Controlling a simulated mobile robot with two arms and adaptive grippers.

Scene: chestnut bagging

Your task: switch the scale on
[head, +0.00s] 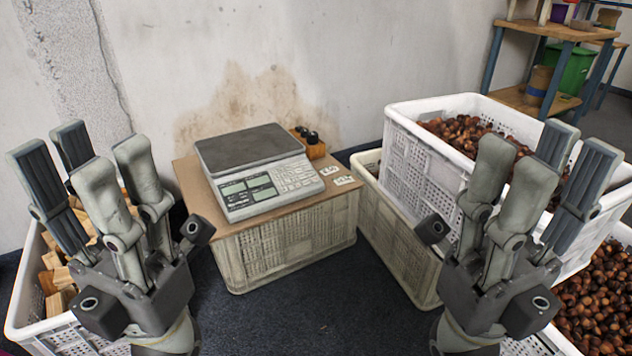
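The scale (251,148) has a dark grey weighing plate and a pale front panel with a display (248,189) and a keypad (290,174). It sits on a brown board (200,194) on top of an upturned white crate (290,246). The display looks dark grey-green, and I see no readable digits. My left gripper (98,165) is open and empty, fingers up, to the left of the scale. My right gripper (537,170) is open and empty, fingers up, in front of the chestnut crates on the right. Neither gripper touches the scale.
White crates of chestnuts (432,158) stand on the right, with more chestnuts (600,300) at lower right. A crate of wood blocks (30,318) is at lower left. A small wooden holder with dark objects (311,147) and small labels (344,180) lie beside the scale. A shelf (560,32) stands behind.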

